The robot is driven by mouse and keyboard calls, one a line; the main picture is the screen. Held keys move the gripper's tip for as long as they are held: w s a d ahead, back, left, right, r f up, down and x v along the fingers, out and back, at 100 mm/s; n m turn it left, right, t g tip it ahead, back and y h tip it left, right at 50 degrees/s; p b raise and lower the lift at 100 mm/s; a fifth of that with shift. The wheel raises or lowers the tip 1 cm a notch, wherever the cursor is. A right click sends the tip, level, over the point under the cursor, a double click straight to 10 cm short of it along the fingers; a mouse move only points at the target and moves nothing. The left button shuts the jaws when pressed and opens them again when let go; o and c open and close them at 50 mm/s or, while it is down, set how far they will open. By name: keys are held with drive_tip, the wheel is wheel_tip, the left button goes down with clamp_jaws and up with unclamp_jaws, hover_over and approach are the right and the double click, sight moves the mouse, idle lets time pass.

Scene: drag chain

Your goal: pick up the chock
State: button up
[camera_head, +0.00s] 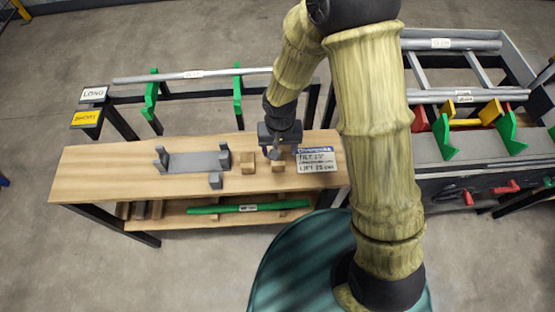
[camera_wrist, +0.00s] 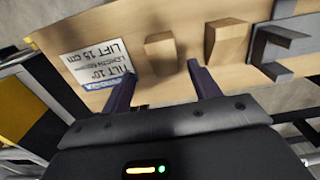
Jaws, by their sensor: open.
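Two small wooden blocks that look like chocks lie on the wooden bench top. One chock (camera_head: 278,166) is just in front of my gripper and left of the printed card. It also shows in the wrist view (camera_wrist: 160,50), lined up beyond the gap between my fingertips. The other wooden block (camera_head: 248,162) is a little to the left; in the wrist view (camera_wrist: 227,40) it is right of the first. My gripper (camera_head: 277,155) is open and empty, close above the bench. In the wrist view both dark fingers (camera_wrist: 160,73) are apart; I cannot tell their exact height over the chock.
The printed card (camera_head: 317,160) lies to the right. A green bar (camera_head: 250,208) rests on the lower shelf. The bench's left end is clear.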

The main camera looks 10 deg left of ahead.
drive_tip(key=shift+f, duration=0.3)
drive_tip(key=shift+s+a+f+p, duration=0.1)
drive_tip(key=shift+f+p, duration=0.1)
drive_tip(key=shift+f, duration=1.1)
drive_tip(key=shift+s+a+f+p, duration=0.1)
drive_tip(key=shift+f+p, duration=0.05)
drive_tip(key=shift+f, duration=1.15)
drive_tip(key=c, duration=1.1)
drive_tip(key=shift+o, duration=0.2)
drive_tip(key=shift+r, duration=0.1)
wheel_tip(320, 180, up, 10)
drive_tip(key=shift+f, duration=0.1)
